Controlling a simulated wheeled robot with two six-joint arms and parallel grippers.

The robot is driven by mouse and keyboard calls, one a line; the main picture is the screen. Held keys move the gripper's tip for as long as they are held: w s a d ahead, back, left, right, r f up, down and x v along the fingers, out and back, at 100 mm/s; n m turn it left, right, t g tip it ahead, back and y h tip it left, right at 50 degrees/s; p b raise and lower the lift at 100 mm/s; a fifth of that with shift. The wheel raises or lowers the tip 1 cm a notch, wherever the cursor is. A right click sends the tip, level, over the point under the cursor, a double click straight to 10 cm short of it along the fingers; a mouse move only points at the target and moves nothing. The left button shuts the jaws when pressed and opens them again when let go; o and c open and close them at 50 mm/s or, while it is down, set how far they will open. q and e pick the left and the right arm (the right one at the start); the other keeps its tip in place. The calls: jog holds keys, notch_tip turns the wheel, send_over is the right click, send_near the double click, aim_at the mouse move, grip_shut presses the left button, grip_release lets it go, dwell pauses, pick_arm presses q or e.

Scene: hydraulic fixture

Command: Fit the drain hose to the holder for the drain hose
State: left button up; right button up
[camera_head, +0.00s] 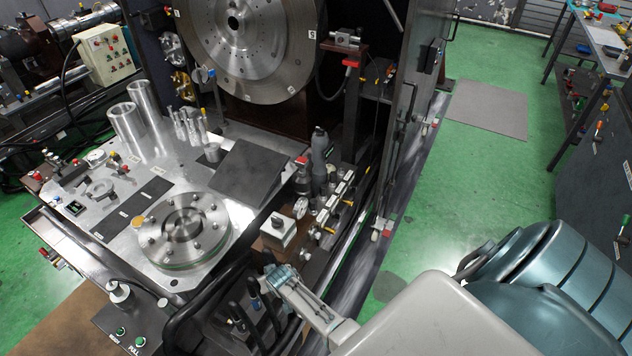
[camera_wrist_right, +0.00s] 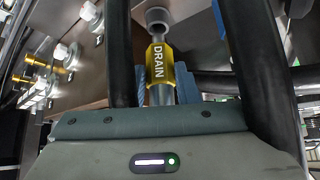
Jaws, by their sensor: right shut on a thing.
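The drain hose's metal end with its yellow DRAIN label (camera_wrist_right: 159,66) stands between the blue fingers of my right gripper (camera_wrist_right: 163,88) in the right wrist view. The gripper is shut on it. A grey round socket (camera_wrist_right: 158,17), which looks like the holder, is straight above the hose's narrow metal tip. The tip is at its opening; I cannot tell whether it is inside. In the head view my right gripper (camera_head: 277,276) is beside black hoses at the bench's front right corner, where the hose end is hard to make out. My left gripper is not in view.
Thick black hoses (camera_wrist_right: 255,70) pass close on both sides of the gripper. Brass and white fittings (camera_wrist_right: 62,52) are at the left of the wrist view. A round steel flange (camera_head: 183,232) sits on the bench (camera_head: 120,240). Green floor at the right is mostly free.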

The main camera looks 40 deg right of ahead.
jog(key=shift+r, duration=0.1)
jog(key=shift+f+b, duration=1.25)
jog(key=shift+f, duration=0.25)
dwell(0.9)
jog(key=o, duration=1)
jog(key=v, duration=1)
jog(key=shift+s+r, duration=0.25)
jog(key=shift+r, duration=0.05)
jog(key=shift+f, duration=0.1)
